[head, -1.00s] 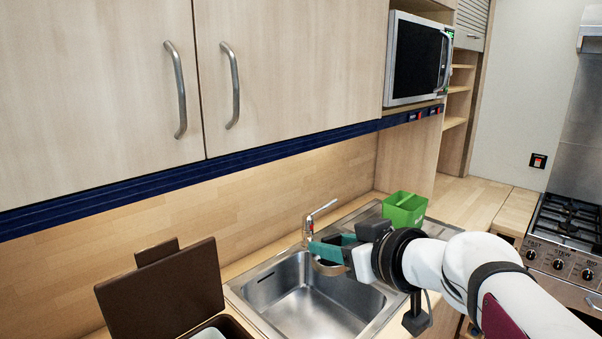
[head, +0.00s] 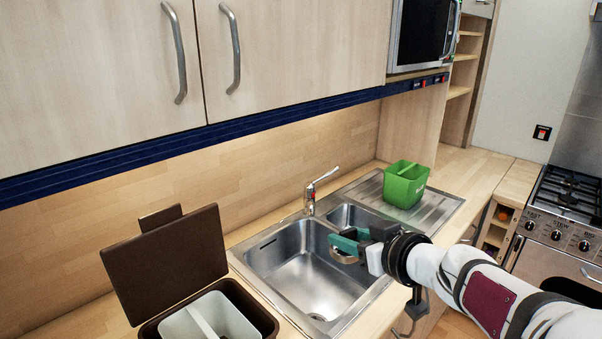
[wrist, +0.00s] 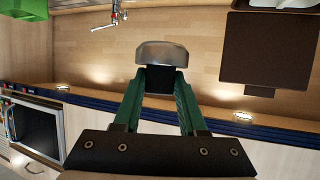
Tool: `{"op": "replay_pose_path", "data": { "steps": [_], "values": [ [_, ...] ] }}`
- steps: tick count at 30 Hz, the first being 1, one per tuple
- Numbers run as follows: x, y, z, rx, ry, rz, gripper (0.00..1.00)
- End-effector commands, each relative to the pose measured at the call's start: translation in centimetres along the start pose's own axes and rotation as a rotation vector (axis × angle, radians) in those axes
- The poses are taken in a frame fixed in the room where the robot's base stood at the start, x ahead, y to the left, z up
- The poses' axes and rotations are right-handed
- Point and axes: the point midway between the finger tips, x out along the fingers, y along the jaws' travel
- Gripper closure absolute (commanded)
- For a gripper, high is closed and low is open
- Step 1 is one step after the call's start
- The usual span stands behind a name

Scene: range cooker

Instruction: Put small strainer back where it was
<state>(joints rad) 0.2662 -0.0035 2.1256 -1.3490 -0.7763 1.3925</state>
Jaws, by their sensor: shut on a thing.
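My gripper (head: 346,242), with green fingers, is shut on the small strainer (head: 344,257). In the head view the strainer shows as a small round metallic piece beneath the fingertips, over the right part of the large sink basin (head: 298,291). The wrist view, which is upside down, shows its grey metal body (wrist: 162,53) beyond the fingertips, with a dark part between the fingers. The smaller basin (head: 349,216) lies behind and right of the large one. My gripper hides part of the rim between them. I cannot tell the strainer's height above the sink.
The tap (head: 312,194) stands behind the basins. A green caddy (head: 405,184) sits on the drainer (head: 433,207) to the right. A brown bin with its lid open (head: 175,263) stands left of the sink. Wall cupboards (head: 290,55) hang above.

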Motion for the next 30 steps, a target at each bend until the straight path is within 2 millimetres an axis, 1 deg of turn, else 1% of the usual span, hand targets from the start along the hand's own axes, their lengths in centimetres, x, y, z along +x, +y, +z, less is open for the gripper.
{"op": "replay_pose_path", "data": {
  "steps": [1,2,3,5,6,9,12,16,19,21,24,27,30],
  "values": [
    [2.7,0.2,1.6,-0.009,-0.011,-0.048,1.0],
    [4.3,0.3,2.5,-0.022,-0.011,-0.079,1.0],
    [6.5,0.2,3.8,-0.041,-0.012,-0.118,1.0],
    [9.7,0.2,6.1,-0.066,-0.012,-0.171,1.0],
    [11.7,0.0,7.7,-0.08,-0.012,-0.202,1.0],
    [15.6,-0.4,11.5,-0.108,-0.012,-0.255,1.0],
    [17.9,-0.8,14.2,-0.124,-0.011,-0.283,1.0],
    [19.5,-1.5,15.9,-0.133,-0.01,-0.298,1.0],
    [21.5,-3.5,16.9,-0.134,-0.013,-0.303,1.0],
    [23.4,-5.4,17.6,-0.135,-0.014,-0.304,1.0],
    [25.9,-7.6,18.4,-0.135,-0.013,-0.303,1.0],
    [27.7,-9.2,19.0,-0.134,-0.012,-0.301,1.0],
    [28.6,-10.0,19.5,-0.134,-0.012,-0.298,1.0]
  ]
}}
